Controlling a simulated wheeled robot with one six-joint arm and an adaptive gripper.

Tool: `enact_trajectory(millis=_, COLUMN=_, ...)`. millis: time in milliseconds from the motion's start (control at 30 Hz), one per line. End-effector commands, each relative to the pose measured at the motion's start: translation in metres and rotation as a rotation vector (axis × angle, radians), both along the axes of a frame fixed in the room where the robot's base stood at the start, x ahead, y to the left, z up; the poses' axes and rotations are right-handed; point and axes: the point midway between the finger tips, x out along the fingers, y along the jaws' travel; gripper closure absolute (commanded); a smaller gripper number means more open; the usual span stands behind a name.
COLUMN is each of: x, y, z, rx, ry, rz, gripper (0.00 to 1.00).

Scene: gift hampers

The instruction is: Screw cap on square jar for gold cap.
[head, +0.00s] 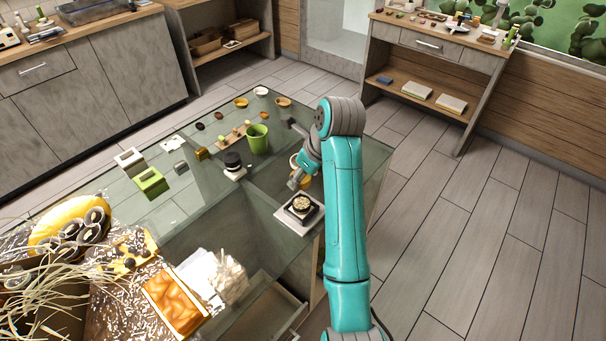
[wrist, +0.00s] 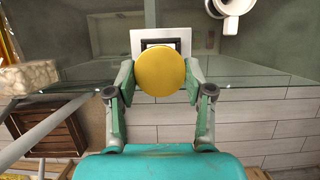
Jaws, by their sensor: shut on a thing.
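My gripper (wrist: 160,75) is shut on a round gold cap (wrist: 160,74), held between its two fingertips in the wrist view. Behind the cap in that view is a white square base (wrist: 140,40) with a dark square jar (wrist: 158,43) on it, mostly hidden by the cap. In the head view the jar (head: 301,205), dark with a gold-coloured top opening, stands on its white base (head: 283,215) near the glass table's corner. My gripper (head: 298,180) is just behind and above it there. The gap between cap and jar cannot be judged.
A black-capped jar (head: 233,161) stands on another white base, with a green cup (head: 258,139) behind it. Small caps and dishes (head: 241,103) lie at the back of the glass table. Hampers and a box with orange contents (head: 175,300) fill the front left.

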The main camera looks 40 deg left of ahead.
Motion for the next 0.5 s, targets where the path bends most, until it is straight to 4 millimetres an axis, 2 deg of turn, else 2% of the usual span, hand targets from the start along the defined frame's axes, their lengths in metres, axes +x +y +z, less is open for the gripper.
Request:
enact_trajectory(millis=267, x=0.0, y=-0.002, z=-0.001, rx=0.0, ry=0.001, rz=-0.001, gripper=0.66)
enact_trajectory(millis=500, x=0.0, y=-0.002, z=-0.012, rx=-0.001, ry=0.002, rz=0.0, gripper=0.66)
